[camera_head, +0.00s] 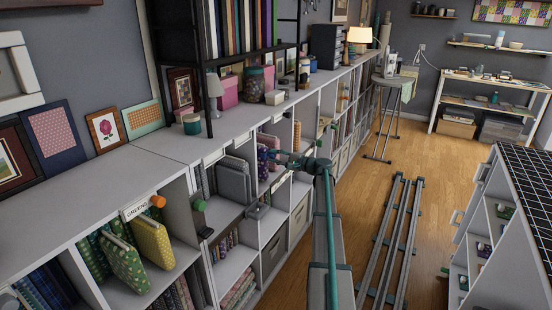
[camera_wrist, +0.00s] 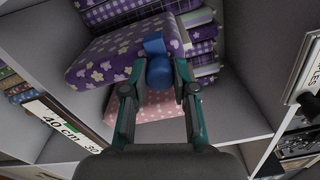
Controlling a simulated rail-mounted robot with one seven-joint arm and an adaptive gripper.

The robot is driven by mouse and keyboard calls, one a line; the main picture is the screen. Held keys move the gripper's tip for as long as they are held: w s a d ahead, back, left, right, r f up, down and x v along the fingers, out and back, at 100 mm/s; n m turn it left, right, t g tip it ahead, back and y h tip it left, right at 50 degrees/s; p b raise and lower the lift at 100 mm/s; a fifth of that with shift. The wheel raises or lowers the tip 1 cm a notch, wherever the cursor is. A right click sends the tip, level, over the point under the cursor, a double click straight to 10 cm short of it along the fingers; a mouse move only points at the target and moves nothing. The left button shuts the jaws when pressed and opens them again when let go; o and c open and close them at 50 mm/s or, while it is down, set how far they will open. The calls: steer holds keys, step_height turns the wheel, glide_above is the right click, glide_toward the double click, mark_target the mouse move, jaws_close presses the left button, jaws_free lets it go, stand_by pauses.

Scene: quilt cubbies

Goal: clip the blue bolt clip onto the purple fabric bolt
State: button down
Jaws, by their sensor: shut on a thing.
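The blue bolt clip (camera_wrist: 159,68) is between the fingertips of my gripper (camera_wrist: 158,88) in the wrist view. My gripper is shut on its rounded part. The clip's flatter upper part lies against the front edge of the purple fabric bolt (camera_wrist: 105,55), which has pale flowers and sticks out of a cubby. I cannot tell whether the clip grips the fabric. In the head view my gripper (camera_head: 284,158) reaches into a cubby in the middle of the shelf row, and purple fabric (camera_head: 263,160) shows beside it. The clip is not clearly visible there.
More purple bolts (camera_wrist: 196,36) are stacked behind and beside this one. A pink dotted fabric (camera_wrist: 157,105) lies below. Cubby walls (camera_wrist: 245,75) stand close on the right. A "40 cm" label strip (camera_wrist: 62,125) is at lower left. Floor rails (camera_head: 385,245) run right of the shelves.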

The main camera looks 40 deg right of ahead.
steer(key=shift+w, duration=0.1)
steer(key=c, duration=0.8)
jaws_free()
